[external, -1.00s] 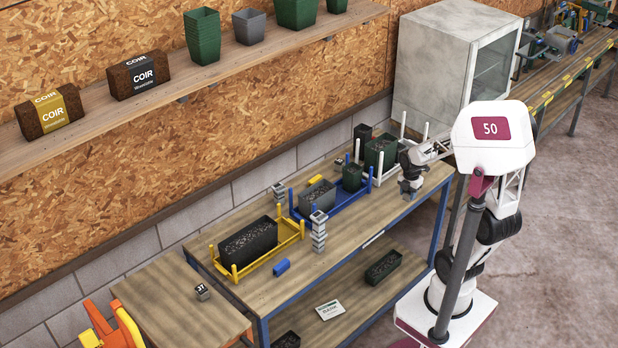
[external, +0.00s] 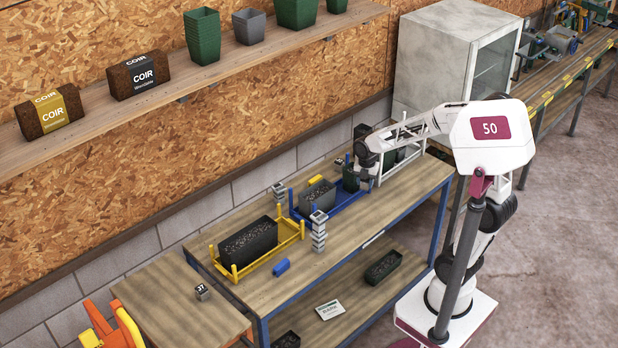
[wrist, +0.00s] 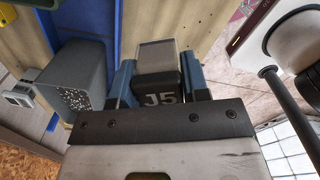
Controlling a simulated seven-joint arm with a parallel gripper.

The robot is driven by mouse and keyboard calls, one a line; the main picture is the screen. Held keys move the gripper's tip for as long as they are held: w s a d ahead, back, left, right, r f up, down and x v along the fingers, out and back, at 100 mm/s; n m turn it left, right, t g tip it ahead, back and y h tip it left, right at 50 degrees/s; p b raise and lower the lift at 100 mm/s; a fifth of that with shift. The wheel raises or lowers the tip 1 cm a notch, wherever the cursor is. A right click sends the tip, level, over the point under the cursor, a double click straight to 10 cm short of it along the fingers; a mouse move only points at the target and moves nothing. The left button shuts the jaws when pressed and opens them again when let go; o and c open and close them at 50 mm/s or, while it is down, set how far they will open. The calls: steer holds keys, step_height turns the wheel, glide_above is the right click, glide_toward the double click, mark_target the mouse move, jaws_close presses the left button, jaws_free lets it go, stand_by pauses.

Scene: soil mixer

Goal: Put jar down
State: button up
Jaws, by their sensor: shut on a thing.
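My gripper (wrist: 157,72) is shut on a small square jar (wrist: 158,54), with one blue finger on each side of it. The jar has a clear greyish part and a dark part marked J5. In the external view my gripper (external: 364,176) is over the workbench, beside the small green pot at the right end of the blue rack (external: 340,208). The held jar cannot be made out there. In the wrist view bare wood bench top shows beyond the jar. I cannot tell its height above the bench.
A grey planter (external: 317,195) stands in the blue rack; it also shows in the wrist view (wrist: 82,72). A jar stack (external: 318,232) stands in front. The yellow rack (external: 292,238) holds a black planter. The bench's right end (external: 415,183) is clear.

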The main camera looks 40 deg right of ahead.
steer(key=w+a+r+n, duration=0.2)
steer(key=w+a, duration=0.1)
steer(key=a, duration=0.8)
steer(key=w+a+r+n, duration=0.2)
steer(key=w+a, duration=0.1)
steer(key=a, duration=0.8)
steer(key=w+a+r+n, duration=0.2)
steer(key=a, duration=0.9)
steer(key=s+a+f+n, duration=0.2)
steer(key=s+a+f, duration=0.2)
steer(key=s+a, duration=0.3)
steer(key=s+a+f+n, duration=0.2)
steer(key=s+a+f, duration=0.2)
steer(key=a, duration=1.1)
steer(key=s+a+f+n, duration=0.2)
steer(key=s+a+f, duration=0.2)
steer(key=s+a, duration=0.5)
steer(key=shift+s+a+n, duration=0.15)
steer(key=shift+s+a, duration=0.05)
steer(key=shift+a, duration=0.55)
steer(key=shift+s+a+n, duration=0.15)
steer(key=shift+a, duration=0.55)
steer(key=shift+s+a+f, duration=0.35)
steer(key=shift+s+a, duration=0.1)
steer(key=shift+s, duration=0.1)
glide_above(222, 322)
steer(key=shift+s+f, duration=0.1)
steer(key=shift+f, duration=0.65)
